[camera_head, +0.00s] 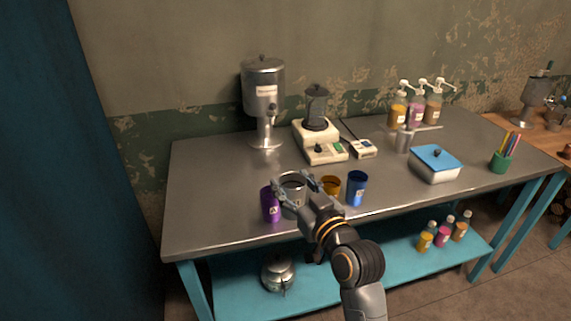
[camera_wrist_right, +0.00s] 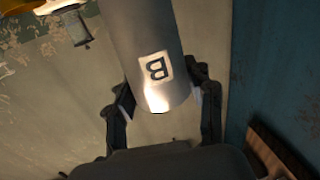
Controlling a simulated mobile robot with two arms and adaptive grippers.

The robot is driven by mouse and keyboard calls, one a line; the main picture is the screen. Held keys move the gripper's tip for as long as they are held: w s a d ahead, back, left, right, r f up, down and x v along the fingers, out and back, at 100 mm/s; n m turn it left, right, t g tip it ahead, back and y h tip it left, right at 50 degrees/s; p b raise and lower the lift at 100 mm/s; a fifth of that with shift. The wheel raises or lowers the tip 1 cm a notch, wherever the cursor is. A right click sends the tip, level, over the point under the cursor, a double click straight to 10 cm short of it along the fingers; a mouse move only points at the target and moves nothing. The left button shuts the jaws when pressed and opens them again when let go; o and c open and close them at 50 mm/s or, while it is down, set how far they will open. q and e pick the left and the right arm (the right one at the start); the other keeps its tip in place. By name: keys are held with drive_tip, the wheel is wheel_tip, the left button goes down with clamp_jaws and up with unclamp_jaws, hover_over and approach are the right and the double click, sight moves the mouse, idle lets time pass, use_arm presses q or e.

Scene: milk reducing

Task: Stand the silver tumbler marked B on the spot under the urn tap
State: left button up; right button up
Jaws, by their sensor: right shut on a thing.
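The silver tumbler (camera_head: 293,182) is between the fingers of my right gripper (camera_head: 292,193) near the table's front edge. Its B label shows in the right wrist view on the tumbler (camera_wrist_right: 157,75), with a finger on each side. My right gripper (camera_wrist_right: 163,105) is shut on it. I cannot tell whether its base touches the table. The urn (camera_head: 263,88) stands at the back left on a pedestal, with its tap (camera_head: 272,108) on the front. No marked spot under the tap can be made out. My left gripper is not in view.
A purple tumbler (camera_head: 270,207) is close left of the silver one; an orange tumbler (camera_head: 331,185) and a blue tumbler (camera_head: 357,190) are to the right. A blender (camera_head: 317,130) stands right of the urn. The table (camera_head: 215,185) is clear at left, in front of the urn.

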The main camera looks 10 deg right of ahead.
drive_tip(key=s+d+f+m+h, duration=0.1)
drive_tip(key=s+f, duration=0.4)
drive_tip(key=s, duration=0.5)
drive_tip(key=s+d+f+m+h, duration=0.1)
drive_tip(key=s+d+f+h, duration=0.2)
drive_tip(key=s, duration=0.6)
wheel_tip(320, 180, down, 3)
drive_tip(key=shift+s+d+r+m, duration=0.2)
drive_tip(key=shift+s+d+m, duration=0.15)
drive_tip(key=shift+d, duration=0.1)
